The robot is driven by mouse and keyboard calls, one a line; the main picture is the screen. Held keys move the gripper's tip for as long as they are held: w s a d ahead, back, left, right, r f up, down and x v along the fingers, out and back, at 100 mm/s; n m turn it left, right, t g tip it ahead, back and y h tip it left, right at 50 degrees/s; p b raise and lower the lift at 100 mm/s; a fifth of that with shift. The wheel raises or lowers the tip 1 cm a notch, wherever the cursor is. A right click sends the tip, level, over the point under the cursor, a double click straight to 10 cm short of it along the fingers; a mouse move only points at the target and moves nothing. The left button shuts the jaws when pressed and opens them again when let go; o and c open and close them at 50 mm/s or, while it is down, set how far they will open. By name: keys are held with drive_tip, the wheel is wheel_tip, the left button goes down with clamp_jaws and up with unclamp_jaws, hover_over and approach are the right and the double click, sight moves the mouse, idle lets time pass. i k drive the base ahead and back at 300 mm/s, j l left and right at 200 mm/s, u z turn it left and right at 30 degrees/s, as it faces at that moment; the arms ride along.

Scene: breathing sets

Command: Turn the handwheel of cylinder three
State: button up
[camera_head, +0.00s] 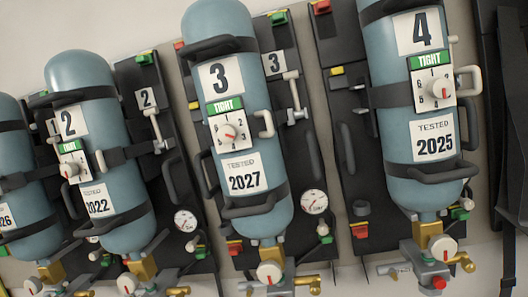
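Cylinder three (213,38) is a blue-grey bottle hung upside down on a black backplate, left of the picture's right half. It bears a label "3", a green "TIGHT" strip, a numbered dial with a white knob (229,132), and "TESTED 2027". At its lower end is a brass valve (269,253) with a round white-faced wheel (269,273) with a red mark, likely the handwheel. A brass lever (308,283) sticks out to its right. A round gauge (314,202) sits on the backplate at the right. My gripper does not show.
Cylinder four (390,65) hangs to the right, with its own white wheel (442,248) below. Cylinder two (85,75) and another cylinder (25,180) hang to the left. Black carrying handles and straps stand out from the cylinders. Pale wall shows between the backplates.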

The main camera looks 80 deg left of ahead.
sight(269, 272)
drive_tip(key=u, duration=1.85)
